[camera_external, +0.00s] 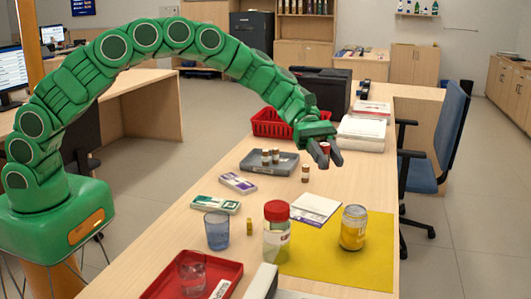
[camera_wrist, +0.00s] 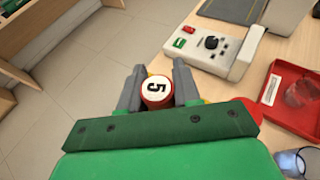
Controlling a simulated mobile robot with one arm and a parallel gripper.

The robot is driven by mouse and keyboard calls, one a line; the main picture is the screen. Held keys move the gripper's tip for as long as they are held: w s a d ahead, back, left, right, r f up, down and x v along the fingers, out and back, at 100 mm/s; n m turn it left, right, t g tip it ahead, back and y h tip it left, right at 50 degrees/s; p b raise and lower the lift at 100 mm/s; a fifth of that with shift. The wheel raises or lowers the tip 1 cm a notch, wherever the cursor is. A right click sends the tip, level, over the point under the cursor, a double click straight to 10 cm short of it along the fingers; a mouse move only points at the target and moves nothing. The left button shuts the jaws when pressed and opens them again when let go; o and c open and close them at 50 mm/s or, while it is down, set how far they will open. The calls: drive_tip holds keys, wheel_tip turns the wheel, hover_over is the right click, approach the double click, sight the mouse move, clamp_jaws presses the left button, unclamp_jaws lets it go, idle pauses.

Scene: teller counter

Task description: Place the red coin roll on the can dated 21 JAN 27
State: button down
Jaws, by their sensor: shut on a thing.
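My gripper (camera_external: 324,158) is shut on the red coin roll (camera_external: 325,148), held in the air above the far part of the counter. In the wrist view the roll (camera_wrist: 156,92) sits between the two grey fingers of my gripper (camera_wrist: 157,88), its pale end marked "5" facing the camera. A yellow can (camera_external: 352,230) stands upright on a yellow mat (camera_external: 325,265), nearer the camera and apart from my gripper. Its printed date is too small to read. No other can is clear in view.
A jar with a red lid (camera_external: 277,240) stands left of the can, with a blue glass (camera_external: 217,232) beyond it. A red tray (camera_external: 225,270) lies near the front. A grey tray (camera_external: 252,166) with rolls and a loose roll (camera_external: 305,174) are below my gripper.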

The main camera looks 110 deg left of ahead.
drive_tip(key=w+f, duration=0.2)
drive_tip(key=w, duration=0.1)
hover_over(360, 213)
drive_tip(key=shift+a+f, duration=0.1)
drive_tip(key=shift+f, duration=4.4)
drive_tip(key=c, duration=0.8)
unclamp_jaws()
drive_tip(key=shift+f, duration=0.1)
